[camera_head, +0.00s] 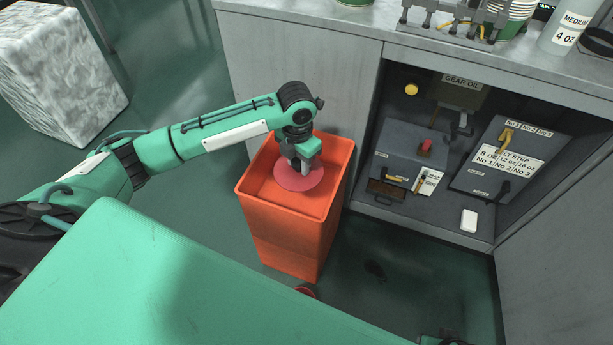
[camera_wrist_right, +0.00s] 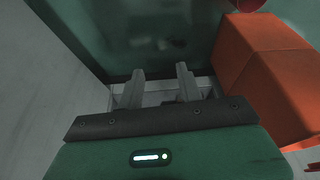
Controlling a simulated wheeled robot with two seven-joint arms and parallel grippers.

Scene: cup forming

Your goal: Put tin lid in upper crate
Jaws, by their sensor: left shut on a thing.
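The tin lid (camera_head: 292,181), a flat pinkish-red disc, is at my left gripper (camera_head: 299,164), which is shut on it. The gripper points down over the open top of the orange crate (camera_head: 272,222). The lid lies within the crate's rim in the head view; whether it touches the crate's inside, I cannot tell. Orange crate sides (camera_wrist_right: 265,75) show at the right of the right wrist view, with an edge or seam across them. My right gripper (camera_wrist_right: 161,77) is open and empty, with its two fingers apart.
A grey cabinet (camera_head: 300,60) with an open bay of levers and labels stands behind and right of the crate. A small red round thing (camera_head: 306,291) is low at the crate's foot. A white block (camera_head: 60,70) stands far left. Green floor is clear between.

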